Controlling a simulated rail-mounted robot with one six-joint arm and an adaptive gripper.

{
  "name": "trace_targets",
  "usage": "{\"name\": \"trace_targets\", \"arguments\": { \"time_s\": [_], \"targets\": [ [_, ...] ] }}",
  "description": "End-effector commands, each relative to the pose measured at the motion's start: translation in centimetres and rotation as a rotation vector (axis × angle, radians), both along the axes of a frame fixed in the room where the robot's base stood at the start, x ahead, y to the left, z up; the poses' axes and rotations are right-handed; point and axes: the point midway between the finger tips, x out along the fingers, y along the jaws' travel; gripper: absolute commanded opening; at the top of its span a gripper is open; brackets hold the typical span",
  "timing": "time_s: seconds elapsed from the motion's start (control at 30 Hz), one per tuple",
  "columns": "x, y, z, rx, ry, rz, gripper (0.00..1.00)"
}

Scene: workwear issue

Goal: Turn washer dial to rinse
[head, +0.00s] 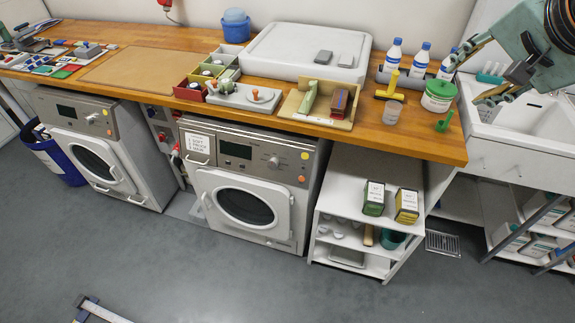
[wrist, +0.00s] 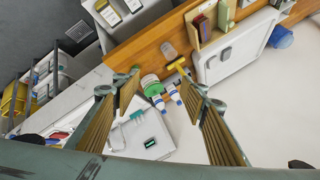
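Two front-loading washers stand under the wooden counter: a left washer (head: 100,150) and a right washer (head: 250,190). The right washer has a grey dial (head: 273,161) beside its dark display (head: 235,150), with an orange button at the panel's right. The left washer has a similar dial (head: 93,117). Dial markings are too small to read, so I cannot tell either setting. Both round doors look closed. My gripper (head: 467,80) is over the sink at the upper right, far from both dials. In the wrist view its fingers (wrist: 160,84) are spread and empty; neither washer is recognisable there.
The wooden counter (head: 440,150) overhangs the washers and carries trays, bottles and a large white lid (head: 305,50). A white shelf unit (head: 335,195) stands right of the right washer. A blue bin (head: 60,165) is at the left. The grey floor in front is mostly clear.

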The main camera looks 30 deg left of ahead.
Motion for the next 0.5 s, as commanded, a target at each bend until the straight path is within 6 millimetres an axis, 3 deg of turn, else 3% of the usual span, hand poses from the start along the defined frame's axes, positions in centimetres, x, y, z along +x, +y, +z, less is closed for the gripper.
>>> {"name": "trace_targets", "arguments": {
  "time_s": [0.5],
  "targets": [
    [10.5, 4.5, -4.8, 0.118, -0.070, -0.198, 0.40]
  ]
}}
